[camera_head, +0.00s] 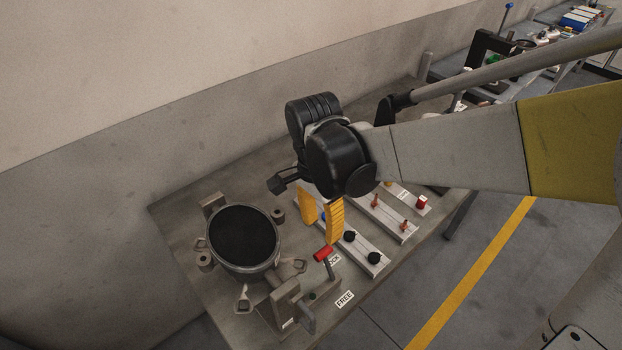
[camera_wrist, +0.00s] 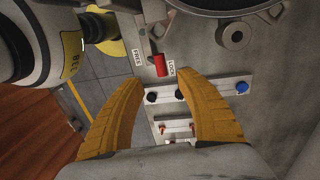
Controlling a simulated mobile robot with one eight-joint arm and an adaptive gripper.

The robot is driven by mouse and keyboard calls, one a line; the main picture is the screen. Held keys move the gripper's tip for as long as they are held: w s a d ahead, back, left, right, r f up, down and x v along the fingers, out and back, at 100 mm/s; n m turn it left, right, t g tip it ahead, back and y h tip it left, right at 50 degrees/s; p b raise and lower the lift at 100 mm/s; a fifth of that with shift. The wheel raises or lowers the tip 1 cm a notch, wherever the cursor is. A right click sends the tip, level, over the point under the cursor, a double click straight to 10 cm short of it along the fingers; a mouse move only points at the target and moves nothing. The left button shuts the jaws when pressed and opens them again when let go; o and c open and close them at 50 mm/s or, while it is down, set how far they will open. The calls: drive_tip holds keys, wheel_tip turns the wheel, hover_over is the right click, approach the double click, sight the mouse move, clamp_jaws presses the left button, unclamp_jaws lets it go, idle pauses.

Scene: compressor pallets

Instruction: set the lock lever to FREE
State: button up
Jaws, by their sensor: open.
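The lock lever has a red grip (camera_head: 323,253), also seen in the wrist view (camera_wrist: 160,66). The grip is beside the LOCK label (camera_head: 335,260) and away from the FREE label (camera_head: 344,299). In the wrist view, the LOCK label (camera_wrist: 172,68) is just right of the grip and the FREE label (camera_wrist: 138,57) is to its left. My gripper (camera_head: 319,233) has two yellow fingers spread apart with nothing between them. In the wrist view, the red grip lies just ahead of the gap between my fingertips (camera_wrist: 162,82), apparently without contact.
A round dark-topped fixture (camera_head: 243,238) with clamps stands left of the lever. Pale strips with black knobs (camera_head: 373,258) and red pegs (camera_head: 404,225) lie to the right. A grey bracket (camera_head: 288,300) stands near the table's front edge. The floor beyond is clear.

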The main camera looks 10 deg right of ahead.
sight(323, 250)
drive_tip(key=f+b, duration=0.1)
drive_tip(key=f, duration=0.2)
drive_tip(key=f+b, duration=0.1)
drive_tip(key=f, duration=0.2)
drive_tip(key=f+b, duration=0.1)
drive_tip(key=f, duration=0.2)
drive_tip(key=shift+s+d+f, duration=0.3)
drive_tip(key=shift+s+f, duration=0.05)
drive_tip(key=shift+s, duration=0.05)
drive_tip(key=shift+c, duration=0.5)
clamp_jaws()
